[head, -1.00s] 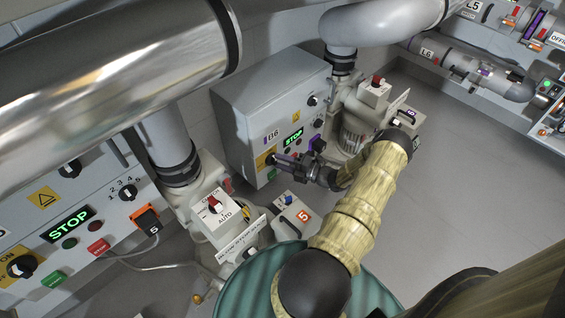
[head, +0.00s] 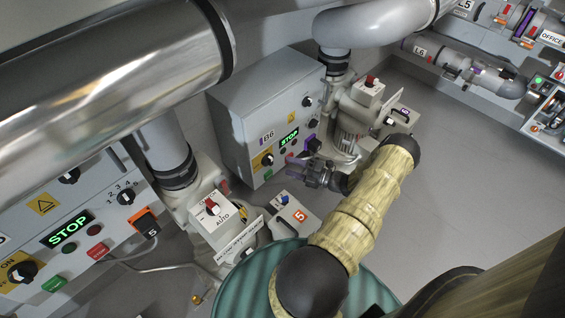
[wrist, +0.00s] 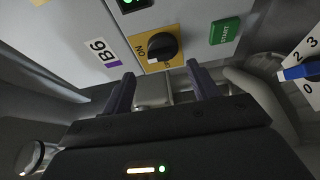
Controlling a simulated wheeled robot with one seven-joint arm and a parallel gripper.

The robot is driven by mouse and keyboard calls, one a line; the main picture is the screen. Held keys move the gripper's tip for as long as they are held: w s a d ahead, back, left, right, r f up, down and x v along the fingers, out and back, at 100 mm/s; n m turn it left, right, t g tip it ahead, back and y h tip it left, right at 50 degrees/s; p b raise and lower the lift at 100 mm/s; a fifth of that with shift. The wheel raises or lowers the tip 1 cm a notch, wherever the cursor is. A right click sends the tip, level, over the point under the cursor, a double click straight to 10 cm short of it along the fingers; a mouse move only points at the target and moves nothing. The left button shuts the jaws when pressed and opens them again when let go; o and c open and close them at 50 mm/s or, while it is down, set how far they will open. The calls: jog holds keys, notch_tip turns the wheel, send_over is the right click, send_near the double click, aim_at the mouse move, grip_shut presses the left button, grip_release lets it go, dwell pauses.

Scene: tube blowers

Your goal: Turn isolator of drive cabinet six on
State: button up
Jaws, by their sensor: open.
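Drive cabinet six (head: 252,119) is the grey box labelled B6, with a green STOP display. Its isolator, a black knob (head: 267,160) on a yellow plate, is low on the front face. In the wrist view the knob (wrist: 163,46) has a pale mark at its lower left edge, with ON to its left and a partly hidden label below. I cannot tell its exact setting. My gripper (head: 308,173) is open and empty, to the right of the isolator and apart from it. In the wrist view its fingers (wrist: 160,72) point toward the plate, with the knob beyond the gap.
A green START button (wrist: 225,31) is beside the isolator. The number 5 cabinet (head: 62,205) and its white unit (head: 213,209) are at the left. A grey pump unit (head: 362,105) stands behind my gripper. A large metal pipe (head: 110,62) crosses above. Floor at the right is clear.

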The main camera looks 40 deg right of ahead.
jog(key=p+v, duration=0.1)
jog(key=v, duration=1)
jog(key=shift+s+d+p, duration=0.2)
jog(key=shift+s+p, duration=0.05)
jog(key=shift+p, duration=0.05)
